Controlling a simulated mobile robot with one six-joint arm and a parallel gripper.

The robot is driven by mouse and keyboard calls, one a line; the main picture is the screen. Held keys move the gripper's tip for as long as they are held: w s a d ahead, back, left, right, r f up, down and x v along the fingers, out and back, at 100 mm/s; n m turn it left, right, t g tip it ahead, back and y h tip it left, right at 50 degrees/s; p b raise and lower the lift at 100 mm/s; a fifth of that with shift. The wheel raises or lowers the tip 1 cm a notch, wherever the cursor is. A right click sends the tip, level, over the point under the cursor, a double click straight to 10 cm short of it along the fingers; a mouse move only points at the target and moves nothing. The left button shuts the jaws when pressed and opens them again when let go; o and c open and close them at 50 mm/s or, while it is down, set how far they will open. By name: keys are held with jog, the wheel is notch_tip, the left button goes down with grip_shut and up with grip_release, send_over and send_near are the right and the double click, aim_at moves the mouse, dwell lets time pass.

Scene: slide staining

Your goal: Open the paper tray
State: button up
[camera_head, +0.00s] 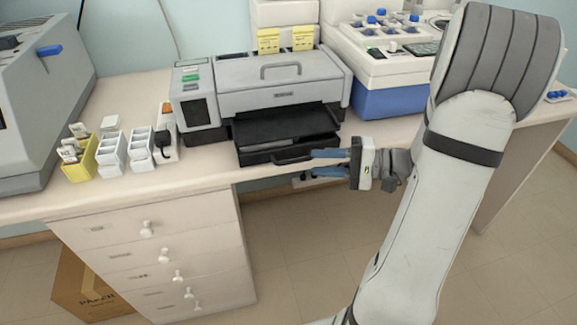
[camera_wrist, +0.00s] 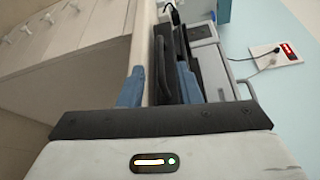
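The grey printer (camera_head: 265,85) stands on the bench, its front facing me. Its black paper tray (camera_head: 262,157) is low in the front, below a black output shelf (camera_head: 285,125), and has a dark bar handle (camera_head: 292,156). My gripper (camera_head: 313,163) is at the right end of the handle, its two blue fingers apart, one above the other. In the wrist view the handle (camera_wrist: 162,68) lies in the gap between the fingers of my gripper (camera_wrist: 161,88), with space on both sides. Whether a finger touches it I cannot tell.
A yellow slide holder (camera_head: 80,165) and white racks (camera_head: 112,153) stand left of the printer. A blue-and-white machine (camera_head: 385,95) stands behind right. Bench drawers with white knobs (camera_head: 147,228) are below; open floor (camera_head: 300,250) lies in front of the bench.

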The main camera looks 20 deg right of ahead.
aim_at(292, 162)
jog(key=x, duration=0.7)
jog(key=shift+a, duration=0.25)
jog(key=shift+c, duration=0.4)
grip_shut()
